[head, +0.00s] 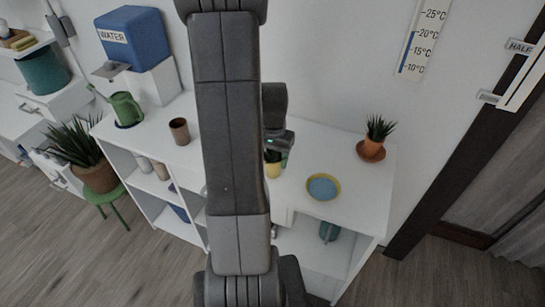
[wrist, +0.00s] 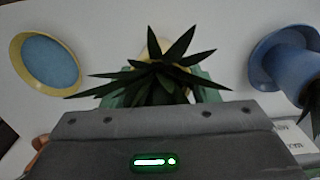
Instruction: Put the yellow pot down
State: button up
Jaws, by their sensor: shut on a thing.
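The yellow pot (head: 273,157) holds a dark spiky plant and shows beside my arm in the head view. My gripper (head: 279,151) is shut on it, over the white desk top (head: 350,206). In the wrist view the plant's leaves (wrist: 160,75) stand between the greenish fingers of my gripper (wrist: 160,92) and hide most of the pot. I cannot tell whether the pot's base touches the desk.
A yellow-rimmed dish with a blue inside (head: 322,187) lies to the right. A terracotta pot on a saucer (head: 371,149) stands at the back right. In the wrist view, a blue pot (wrist: 296,72) on a blue saucer stands right. A brown cup (head: 179,131) stands left.

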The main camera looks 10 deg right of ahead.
aim_at(273, 156)
jog(key=shift+f, duration=0.15)
jog(key=o, duration=1.2)
notch_tip(273, 156, up, 12)
jog(key=shift+r+p, duration=0.2)
jog(key=shift+p, duration=0.1)
